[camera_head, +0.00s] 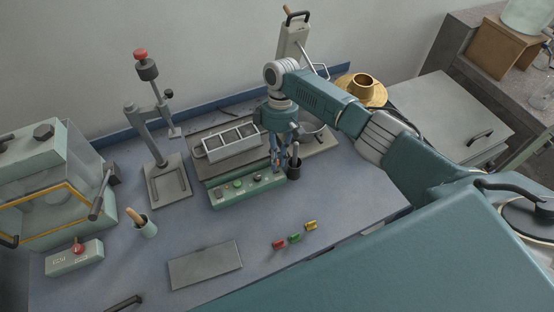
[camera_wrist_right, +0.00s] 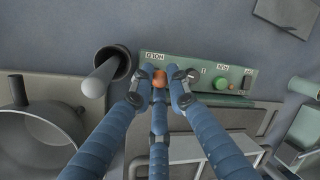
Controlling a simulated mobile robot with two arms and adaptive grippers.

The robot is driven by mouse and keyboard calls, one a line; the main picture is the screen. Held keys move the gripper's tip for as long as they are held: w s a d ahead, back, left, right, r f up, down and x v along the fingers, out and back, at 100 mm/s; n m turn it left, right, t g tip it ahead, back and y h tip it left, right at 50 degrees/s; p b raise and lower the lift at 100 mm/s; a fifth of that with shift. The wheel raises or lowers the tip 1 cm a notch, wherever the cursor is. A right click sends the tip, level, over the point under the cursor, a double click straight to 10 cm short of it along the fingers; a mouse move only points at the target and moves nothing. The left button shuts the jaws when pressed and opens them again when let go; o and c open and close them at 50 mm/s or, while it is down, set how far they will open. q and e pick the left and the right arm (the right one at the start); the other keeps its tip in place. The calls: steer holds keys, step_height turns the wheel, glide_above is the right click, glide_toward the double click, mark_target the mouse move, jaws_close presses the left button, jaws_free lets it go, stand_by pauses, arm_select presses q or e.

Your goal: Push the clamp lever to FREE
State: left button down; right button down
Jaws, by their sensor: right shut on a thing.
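The green control panel (camera_head: 230,196) stands in front of a grey tray rack, with buttons along it. In the right wrist view the panel (camera_wrist_right: 205,68) appears upside down, with a HOLD label near one end and a green button. An orange-brown knob (camera_wrist_right: 159,78), seemingly the tip of the clamp lever, sits beside the HOLD label. My right gripper (camera_head: 279,166) is at the panel's right end. In the wrist view its blue fingers (camera_wrist_right: 160,82) are closed around the knob. The lever's shaft is hidden by the fingers, and no FREE label is readable. My left gripper is out of view.
A dark cup with a rod (camera_head: 294,170) stands close beside my right gripper. A metal rack (camera_head: 205,153) lies behind the panel. A press stand (camera_head: 166,182) is to the left. Red (camera_head: 279,244), green (camera_head: 295,238) and yellow (camera_head: 311,225) pieces lie in front.

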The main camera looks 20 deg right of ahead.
steer(key=c, duration=1.7)
jaws_free()
steer(key=shift+o, duration=0.2)
steer(key=shift+r, duration=0.1)
steer(key=v, duration=0.7)
steer(key=shift+r, duration=0.4)
steer(key=shift+w, duration=0.15)
